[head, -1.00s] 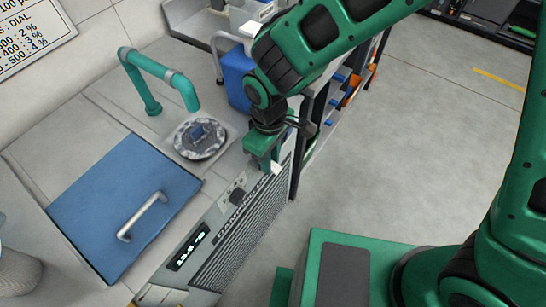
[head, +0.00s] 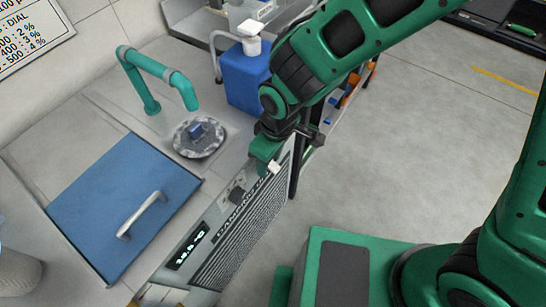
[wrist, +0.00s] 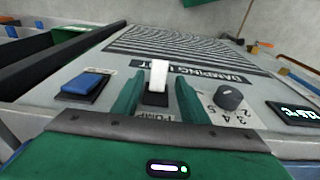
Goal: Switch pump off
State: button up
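The pump switch is a white lever (wrist: 158,76) in a dark slot, above a partly hidden "PUMP" label, on the grey panel (wrist: 190,95) of the damping unit. In the wrist view it stands up between the two green fingers of my gripper (wrist: 157,92). The fingers are open, with a gap on each side of the lever. In the head view my gripper (head: 268,152) is at the right end of the panel, and the white lever tip (head: 275,167) shows beside it. The fingertips' depth relative to the lever is hard to tell.
A blue rocker switch (wrist: 85,84) is left of the lever; a dark numbered dial (wrist: 229,96) and lit display (wrist: 293,113) are right. Behind stand a blue bottle (head: 246,80) and teal tap (head: 160,72). A blue lid (head: 120,200) lies left. The floor at right is clear.

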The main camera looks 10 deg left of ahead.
aim_at(275, 167)
jog(key=shift+w, duration=0.1)
jog(key=shift+d+r, duration=0.1)
jog(key=shift+r, duration=0.45)
notch_tip(275, 167, up, 10)
jog(key=d, duration=0.1)
jog(key=shift+s+d+f, duration=0.15)
jog(key=shift+s+f, duration=0.1)
